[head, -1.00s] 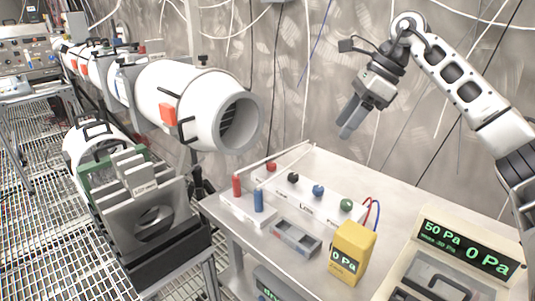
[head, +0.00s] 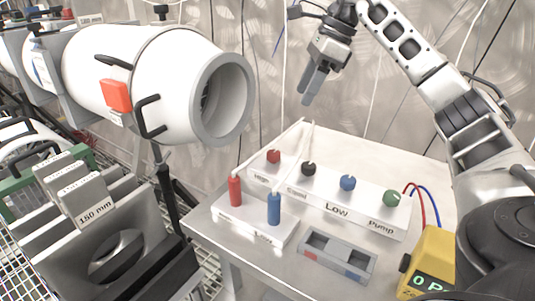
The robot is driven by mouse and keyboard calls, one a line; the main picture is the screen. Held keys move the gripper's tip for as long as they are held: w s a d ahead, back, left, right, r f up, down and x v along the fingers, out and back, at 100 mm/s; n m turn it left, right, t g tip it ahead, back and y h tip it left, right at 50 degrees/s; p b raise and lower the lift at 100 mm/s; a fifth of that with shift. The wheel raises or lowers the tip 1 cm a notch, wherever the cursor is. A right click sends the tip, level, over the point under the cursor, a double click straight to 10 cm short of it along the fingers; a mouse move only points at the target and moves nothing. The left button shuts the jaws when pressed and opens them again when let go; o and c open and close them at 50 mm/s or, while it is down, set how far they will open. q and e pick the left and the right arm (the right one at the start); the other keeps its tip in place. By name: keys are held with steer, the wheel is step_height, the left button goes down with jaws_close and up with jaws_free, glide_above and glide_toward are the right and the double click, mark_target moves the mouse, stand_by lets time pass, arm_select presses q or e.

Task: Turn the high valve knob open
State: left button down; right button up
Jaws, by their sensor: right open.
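A white block (head: 330,206) on the table carries a row of knobs with labels. The red knob (head: 273,157) is at its left end, above a label that reads "High". Beside it are a black knob (head: 309,169), a blue knob (head: 347,183) above "Low", and a green knob (head: 391,198) above "Pump". My right gripper (head: 311,88) hangs above and behind the block, fingers pointing down, open and empty. It is well apart from the knobs. My left gripper is not in view.
A red post (head: 235,191) and a blue post (head: 274,208) stand on a smaller white base, with thin rods rising near the red knob. A grey tray (head: 337,256) and a yellow meter (head: 430,262) are in front. A large white tube (head: 150,80) stands at left.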

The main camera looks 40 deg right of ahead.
mark_target(274, 152)
steer(key=b+x, duration=0.2)
steer(key=x, duration=1.3)
steer(key=shift+w+a+f+b, duration=0.1)
steer(key=shift+a+f+b, duration=0.1)
steer(key=shift+f+b, duration=0.2)
steer(key=c, duration=1)
